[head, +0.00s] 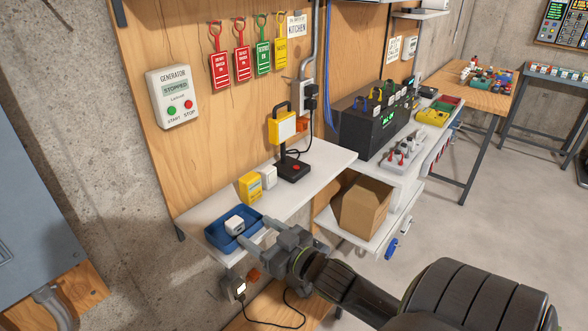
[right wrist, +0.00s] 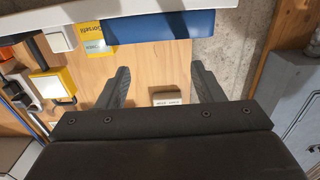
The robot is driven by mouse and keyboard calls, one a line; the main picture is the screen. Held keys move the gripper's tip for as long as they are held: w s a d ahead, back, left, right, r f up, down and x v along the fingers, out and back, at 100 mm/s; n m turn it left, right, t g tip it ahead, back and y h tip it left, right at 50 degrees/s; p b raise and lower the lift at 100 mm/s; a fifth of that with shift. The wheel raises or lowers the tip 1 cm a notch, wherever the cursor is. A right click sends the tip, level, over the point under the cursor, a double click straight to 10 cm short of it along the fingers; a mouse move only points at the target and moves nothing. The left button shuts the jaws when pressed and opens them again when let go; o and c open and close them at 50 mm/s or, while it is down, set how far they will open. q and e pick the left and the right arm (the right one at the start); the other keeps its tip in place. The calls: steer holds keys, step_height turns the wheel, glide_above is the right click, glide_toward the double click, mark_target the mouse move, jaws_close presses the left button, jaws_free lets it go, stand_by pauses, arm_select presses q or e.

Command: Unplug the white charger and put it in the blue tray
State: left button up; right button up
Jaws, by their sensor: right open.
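The white charger (head: 235,224), a small white block with a dark mark on its face, lies in the blue tray (head: 217,242). The tray stands at the near left end of the white shelf, and its side shows in the right wrist view (right wrist: 165,25). My right gripper (head: 254,231) is open at the tray's right side, its fingertips close to the tray. Its fingers (right wrist: 158,72) also show in the right wrist view with nothing held between them. The charger cannot be made out in that view. My left gripper is out of view.
A generator panel (head: 174,97) hangs above.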

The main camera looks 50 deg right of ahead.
steer(key=s+b, duration=0.2)
steer(key=s, duration=0.8)
steer(key=shift+d, duration=0.35)
stand_by(0.3)
